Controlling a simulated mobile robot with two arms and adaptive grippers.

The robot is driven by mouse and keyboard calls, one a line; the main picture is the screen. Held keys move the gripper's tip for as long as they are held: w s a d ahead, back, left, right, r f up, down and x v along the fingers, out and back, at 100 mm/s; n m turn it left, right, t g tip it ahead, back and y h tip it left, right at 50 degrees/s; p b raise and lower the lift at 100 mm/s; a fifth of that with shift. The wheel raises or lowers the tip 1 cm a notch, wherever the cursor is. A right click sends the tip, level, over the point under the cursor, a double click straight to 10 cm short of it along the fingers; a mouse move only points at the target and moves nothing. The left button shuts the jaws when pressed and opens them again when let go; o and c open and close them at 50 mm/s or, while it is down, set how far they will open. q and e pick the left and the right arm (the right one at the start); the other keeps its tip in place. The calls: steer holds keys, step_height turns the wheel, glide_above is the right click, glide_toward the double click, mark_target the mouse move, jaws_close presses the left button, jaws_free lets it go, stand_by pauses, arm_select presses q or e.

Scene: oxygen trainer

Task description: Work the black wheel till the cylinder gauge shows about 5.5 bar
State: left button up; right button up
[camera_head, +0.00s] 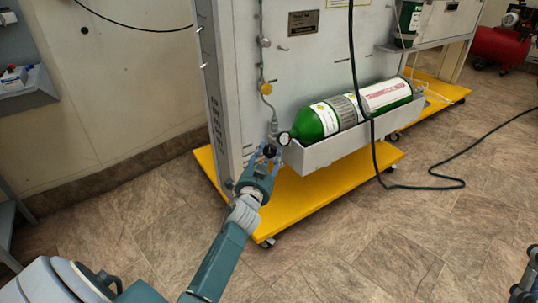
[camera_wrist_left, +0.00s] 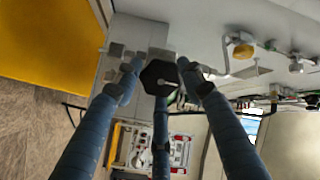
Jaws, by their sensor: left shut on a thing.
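The black wheel (camera_head: 269,150) sits at the lower end of the pipework, left of the green cylinder (camera_head: 310,125). In the left wrist view the black wheel (camera_wrist_left: 158,76) is a dark, many-sided knob between the fingers. My left gripper (camera_head: 269,155) is shut on it, and its fingers also show around the wheel in the left wrist view (camera_wrist_left: 159,70). The cylinder gauge (camera_head: 284,138) is a small round white dial just right of the wheel. Its reading is too small to tell. A dark jointed part at the lower right edge may be my right gripper (camera_head: 525,282); its state is unclear.
The cylinder lies in a grey tray (camera_head: 322,152) on a panel above a yellow wheeled base (camera_head: 310,198). A yellow knob (camera_head: 265,87) is higher on the pipe. A dark hose (camera_head: 374,150) hangs before the cylinder and runs over the floor. The tiled floor in front is clear.

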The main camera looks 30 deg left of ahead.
arm_select(q)
steer(key=o, duration=1.1)
steer(key=shift+s+a+f, duration=0.25)
steer(key=shift+a+f, duration=0.15)
steer(key=shift+f, duration=0.05)
steer(key=shift+o, duration=0.2)
steer(key=shift+r, duration=0.1)
steer(key=shift+w+d+r, duration=0.1)
steer(key=shift+d, duration=0.05)
steer(key=v, duration=1.2)
